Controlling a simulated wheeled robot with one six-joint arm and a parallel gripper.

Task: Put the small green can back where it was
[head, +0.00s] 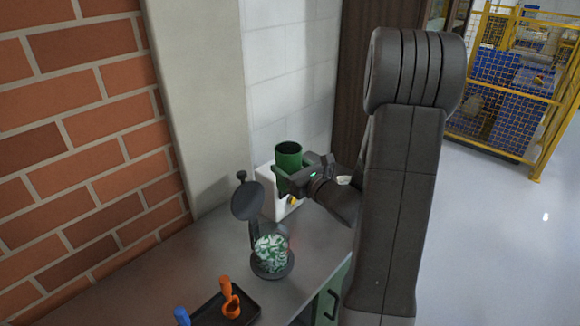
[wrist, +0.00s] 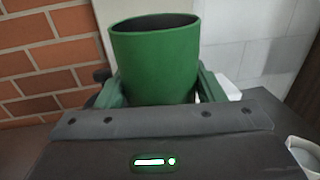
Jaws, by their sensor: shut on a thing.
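The small green can (head: 288,154) is upright and open at the top, with a dark inside. In the wrist view the green can (wrist: 155,62) stands between the two fingers of my gripper (wrist: 160,95). My gripper (head: 287,184) is shut on the can, reaching in from the right in the head view. The can's lower part is hidden by my gripper. The can shows above the top edge of a white box (head: 272,197); I cannot tell whether its bottom touches anything.
On the grey counter (head: 190,265), a dark stand with a round disc (head: 248,201) and a green-and-white patterned jar (head: 271,252) are close in front. A black tray (head: 243,310) with orange tools lies at the front. A white cup (wrist: 304,155) is at right. Brick and white walls close off the back.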

